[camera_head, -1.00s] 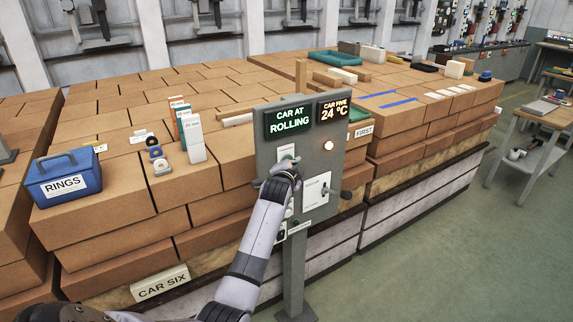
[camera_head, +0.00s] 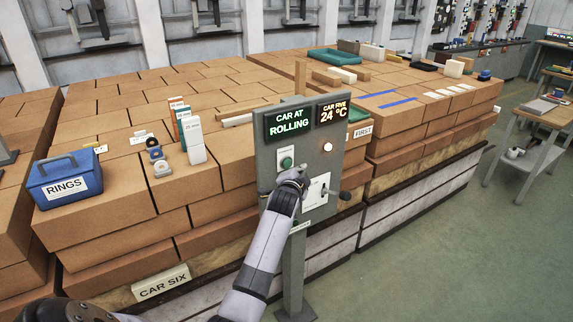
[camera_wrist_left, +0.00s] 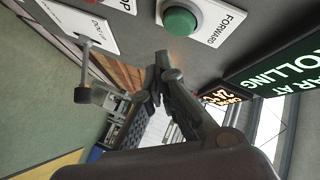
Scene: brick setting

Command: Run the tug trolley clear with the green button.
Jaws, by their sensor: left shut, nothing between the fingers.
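The green button (camera_head: 287,163) sits on a white plate at the upper left of the grey control panel (camera_head: 327,170). In the left wrist view the green button (camera_wrist_left: 181,21) is large, beside the label FORWARD, and stands out from its plate. My left gripper (camera_head: 302,174) is shut and empty, in front of the panel, just below and right of the green button. In the left wrist view its fingertips (camera_wrist_left: 162,62) are below the button and look apart from it. The tug trolley cannot be made out. My right gripper is not in view.
The panel's displays (camera_head: 289,122) read CAR AT ROLLING and CAR FIVE 24 °C. A lever (camera_head: 345,195) sticks out at the panel's right; it also shows in the left wrist view (camera_wrist_left: 88,92). Brick stacks (camera_head: 120,200) fill the space behind.

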